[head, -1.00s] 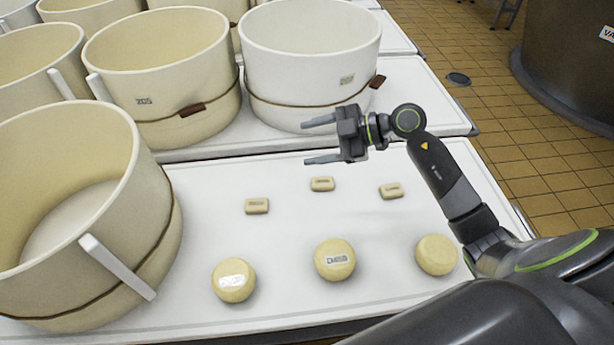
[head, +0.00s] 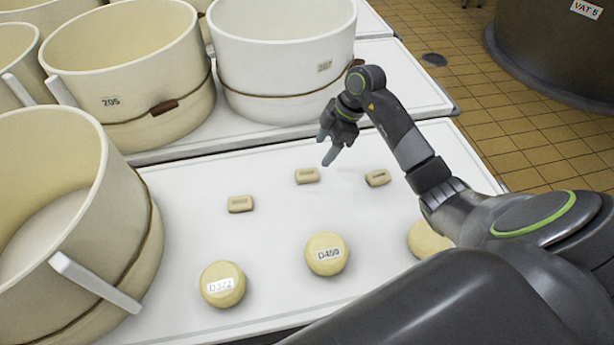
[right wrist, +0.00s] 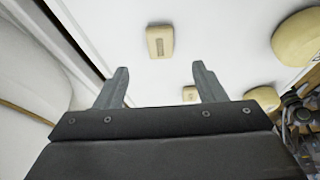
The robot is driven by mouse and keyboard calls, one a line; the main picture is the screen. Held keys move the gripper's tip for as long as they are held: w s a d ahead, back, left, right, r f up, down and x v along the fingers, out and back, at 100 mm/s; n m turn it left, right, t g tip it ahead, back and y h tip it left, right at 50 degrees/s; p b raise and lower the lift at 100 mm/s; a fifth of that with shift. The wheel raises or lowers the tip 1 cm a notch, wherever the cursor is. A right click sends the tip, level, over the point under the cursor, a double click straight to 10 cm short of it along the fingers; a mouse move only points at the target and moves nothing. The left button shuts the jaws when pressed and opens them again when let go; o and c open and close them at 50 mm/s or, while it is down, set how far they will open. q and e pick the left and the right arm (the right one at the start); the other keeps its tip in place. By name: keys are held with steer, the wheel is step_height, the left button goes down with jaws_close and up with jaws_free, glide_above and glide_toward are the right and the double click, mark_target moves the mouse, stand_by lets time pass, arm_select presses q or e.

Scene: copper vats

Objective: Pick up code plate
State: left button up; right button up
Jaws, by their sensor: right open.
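Three small cream rectangular blocks with darker inset faces, which look like code plates, lie apart on the white table: a left one (head: 240,204), a middle one (head: 307,175) and a right one (head: 378,178). My right gripper (head: 326,149) is open and empty, tilted downward above the table just behind the middle plate. In the right wrist view its two fingers (right wrist: 162,86) stand apart, with one plate (right wrist: 160,41) beyond them and another plate (right wrist: 190,93) partly behind the right finger. The markings on the plates are too small to read. My left gripper is out of view.
Round cream pieces sit along the front, labelled D372 (head: 222,285) and D459 (head: 326,254); a third (head: 425,241) is partly behind my right arm. A large cream tub (head: 75,200) stands left, with a tub marked 205 (head: 130,75) and a white tub (head: 285,50) behind.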

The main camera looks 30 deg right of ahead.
mark_target(309, 173)
steer(key=x, duration=0.4)
steer(key=shift+b, duration=0.3)
steer(key=b+x, duration=0.1)
steer(key=x, duration=0.4)
steer(key=shift+a+f, duration=0.1)
steer(key=shift+f, duration=0.05)
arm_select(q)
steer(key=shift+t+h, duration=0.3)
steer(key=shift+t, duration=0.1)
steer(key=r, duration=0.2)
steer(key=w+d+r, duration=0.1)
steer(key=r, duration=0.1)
